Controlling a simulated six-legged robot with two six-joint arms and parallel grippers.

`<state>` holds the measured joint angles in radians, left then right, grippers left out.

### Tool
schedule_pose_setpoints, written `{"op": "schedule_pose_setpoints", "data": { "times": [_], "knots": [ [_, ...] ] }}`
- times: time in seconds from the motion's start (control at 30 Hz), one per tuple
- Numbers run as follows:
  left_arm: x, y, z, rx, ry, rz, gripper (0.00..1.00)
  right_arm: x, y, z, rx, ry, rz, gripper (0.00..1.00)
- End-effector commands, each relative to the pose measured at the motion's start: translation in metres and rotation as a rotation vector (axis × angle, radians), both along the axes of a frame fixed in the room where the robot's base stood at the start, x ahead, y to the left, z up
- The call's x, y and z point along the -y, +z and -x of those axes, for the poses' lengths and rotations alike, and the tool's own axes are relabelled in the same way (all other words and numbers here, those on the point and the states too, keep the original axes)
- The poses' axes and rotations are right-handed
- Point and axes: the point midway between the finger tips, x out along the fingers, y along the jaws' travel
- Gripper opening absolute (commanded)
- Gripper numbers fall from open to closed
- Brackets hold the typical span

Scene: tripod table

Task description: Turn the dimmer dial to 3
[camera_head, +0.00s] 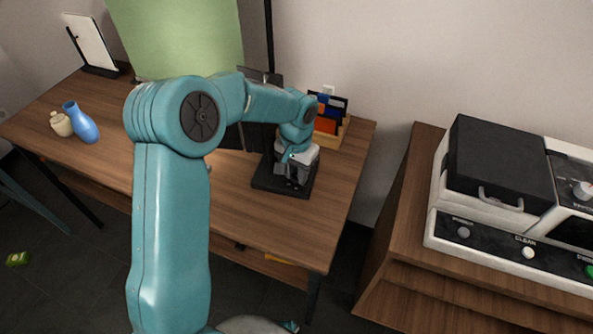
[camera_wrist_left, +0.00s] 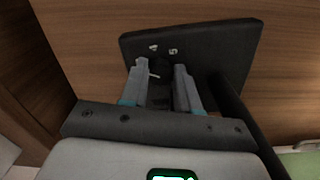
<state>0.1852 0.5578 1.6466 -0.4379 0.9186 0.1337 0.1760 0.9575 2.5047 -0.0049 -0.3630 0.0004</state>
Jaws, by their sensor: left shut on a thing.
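The dimmer (camera_head: 262,183) is a black box on the wooden table, near its right end. It also shows in the left wrist view (camera_wrist_left: 225,45), with two pale marks on its face too blurred to read surely. My left gripper (camera_head: 293,176) is over the dimmer. In the left wrist view my left gripper (camera_wrist_left: 160,75) has its fingers on either side of the black dial (camera_wrist_left: 160,68), shut on it. A short pale line shows beside the left finger. The dial's setting cannot be read, and the head view hides the dial. My right gripper is not in view.
On the wooden table (camera_head: 240,215), an organizer (camera_head: 344,132) with colored items stands behind the dimmer. A blue vase (camera_head: 80,122) and a cream jar (camera_head: 61,124) stand at the left. A cabinet (camera_head: 398,222) with a white and black appliance (camera_head: 470,215) stands at the right.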

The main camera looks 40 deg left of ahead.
Motion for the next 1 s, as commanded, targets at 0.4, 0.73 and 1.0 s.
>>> {"op": "schedule_pose_setpoints", "data": {
  "times": [0.4,0.73,1.0],
  "knots": [
    [0.0,0.001,-0.001,0.003,-0.003,-0.001,0.4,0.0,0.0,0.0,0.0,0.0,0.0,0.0],
    [0.0,0.001,0.0,0.001,-0.003,0.0,0.56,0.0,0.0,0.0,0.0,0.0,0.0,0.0],
    [0.0,0.039,-0.001,0.006,-0.002,0.0,0.56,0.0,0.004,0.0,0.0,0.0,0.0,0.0]
  ]
}}
